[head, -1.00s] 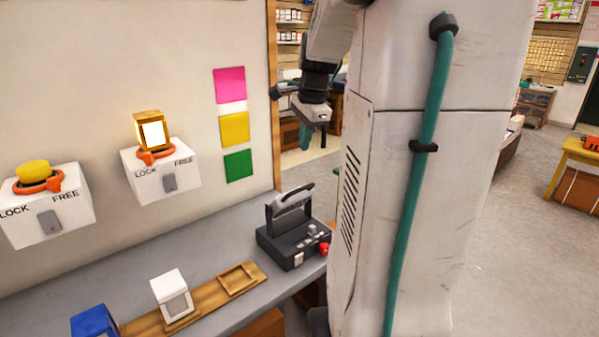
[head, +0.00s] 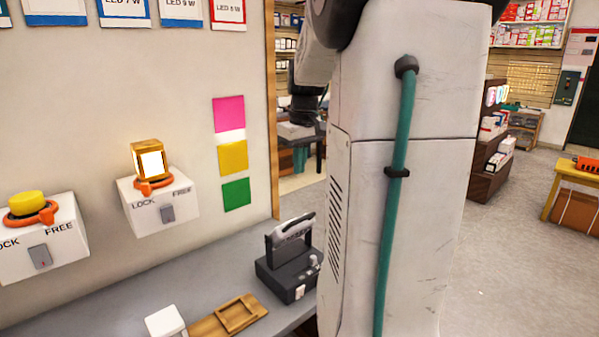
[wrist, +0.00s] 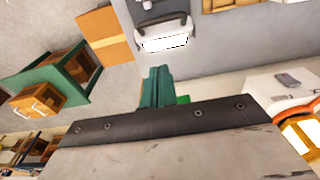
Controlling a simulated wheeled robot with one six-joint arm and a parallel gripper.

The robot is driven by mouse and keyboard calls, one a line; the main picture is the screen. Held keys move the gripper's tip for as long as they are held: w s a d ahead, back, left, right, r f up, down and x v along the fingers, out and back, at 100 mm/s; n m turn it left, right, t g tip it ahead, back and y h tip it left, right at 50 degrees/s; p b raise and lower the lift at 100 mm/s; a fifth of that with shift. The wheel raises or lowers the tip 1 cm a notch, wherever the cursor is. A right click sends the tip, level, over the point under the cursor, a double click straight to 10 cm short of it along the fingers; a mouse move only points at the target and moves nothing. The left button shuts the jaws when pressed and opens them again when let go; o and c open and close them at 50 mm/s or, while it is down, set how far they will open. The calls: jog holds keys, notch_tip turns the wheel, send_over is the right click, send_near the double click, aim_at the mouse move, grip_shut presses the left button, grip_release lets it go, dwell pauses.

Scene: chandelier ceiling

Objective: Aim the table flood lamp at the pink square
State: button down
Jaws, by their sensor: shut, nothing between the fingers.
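The table flood lamp (head: 290,262) is a dark box with a pale-edged tilting head on the grey bench. Its lit white panel shows in the wrist view (wrist: 165,42). The pink square (head: 229,113) is on the wall above the yellow square (head: 233,157) and green square (head: 236,194). A pale bright patch lies on the wall between pink and yellow. My gripper (head: 300,160) is beyond the bench end, partly hidden by my own body. In the wrist view its green fingers (wrist: 156,88) are together and empty, apart from the lamp in the picture.
Two white LOCK/FREE boxes are on the wall, one with a lit golden lamp (head: 150,160), one with a yellow knob (head: 26,203). A wooden tray (head: 237,312) and white cube (head: 165,322) are on the bench. A wooden post (head: 270,110) edges the wall.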

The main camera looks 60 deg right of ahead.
send_over(306, 216)
jog(key=w, duration=0.3)
jog(key=f, duration=0.5)
jog(key=d+f, duration=0.1)
jog(key=f, duration=0.1)
jog(key=shift+w+f, duration=0.2)
jog(key=shift+f, duration=0.05)
jog(key=s+f, duration=0.2)
jog(key=shift+a+f, duration=0.3)
jog(key=shift+f, duration=0.05)
jog(key=shift+s+f, duration=0.2)
jog(key=shift+f, duration=0.1)
jog(key=shift+s+a+f, duration=0.2)
jog(key=shift+s+f, duration=0.3)
jog(key=shift+s, duration=0.1)
